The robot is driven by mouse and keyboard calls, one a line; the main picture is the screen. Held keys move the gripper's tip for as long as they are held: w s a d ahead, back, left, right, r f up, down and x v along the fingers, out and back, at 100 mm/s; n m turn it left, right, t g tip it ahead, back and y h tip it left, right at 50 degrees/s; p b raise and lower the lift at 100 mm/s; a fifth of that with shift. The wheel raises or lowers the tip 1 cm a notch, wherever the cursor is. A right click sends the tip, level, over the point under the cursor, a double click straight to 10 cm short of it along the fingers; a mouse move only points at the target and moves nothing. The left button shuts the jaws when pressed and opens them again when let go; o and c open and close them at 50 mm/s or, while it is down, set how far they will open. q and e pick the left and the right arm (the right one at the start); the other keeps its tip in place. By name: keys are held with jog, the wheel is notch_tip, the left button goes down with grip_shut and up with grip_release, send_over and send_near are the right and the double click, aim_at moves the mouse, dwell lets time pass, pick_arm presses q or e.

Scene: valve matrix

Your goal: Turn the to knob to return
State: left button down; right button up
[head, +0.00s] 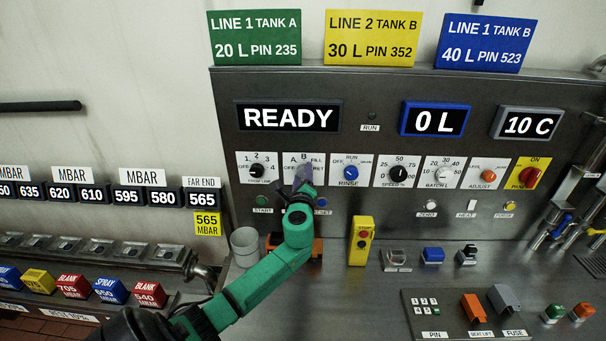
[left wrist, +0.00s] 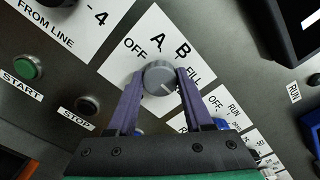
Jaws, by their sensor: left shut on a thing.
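A round grey knob (left wrist: 159,77) sits on a white plate (left wrist: 143,50) marked OFF, A, B and FILL. A pale line on its face points to the lower right in the left wrist view, below the FILL mark. My left gripper (head: 305,180) is shut on this knob, with one purple finger on each side. In the head view the gripper covers the knob and the lower part of the plate (head: 290,160). I cannot read a TO or a RETURN label. My right gripper is not in view.
The FROM LINE knob (head: 256,170) is just left, the blue RINSE knob (head: 350,172) just right. A green START button (left wrist: 28,67) and a dark STOP button (left wrist: 87,105) sit nearby. A grey cup (head: 245,246) and a yellow stop box (head: 361,241) stand below.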

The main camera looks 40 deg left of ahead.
pick_arm(q)
jog(key=shift+a+r, duration=0.1)
jog(key=shift+r, duration=0.35)
jog(key=shift+c, duration=1.5)
grip_release()
jog(key=shift+f, duration=0.1)
jog(key=shift+w+f, duration=0.1)
jog(key=shift+f, duration=0.1)
jog(key=shift+f, duration=0.1)
jog(key=shift+s+d+f, duration=0.1)
jog(key=shift+s+d, duration=0.15)
jog(key=shift+s, duration=0.05)
jog(key=b+v, duration=0.4)
jog(key=v, duration=0.9)
jog(key=shift+s+d, duration=0.25)
jog(key=shift+s, duration=0.05)
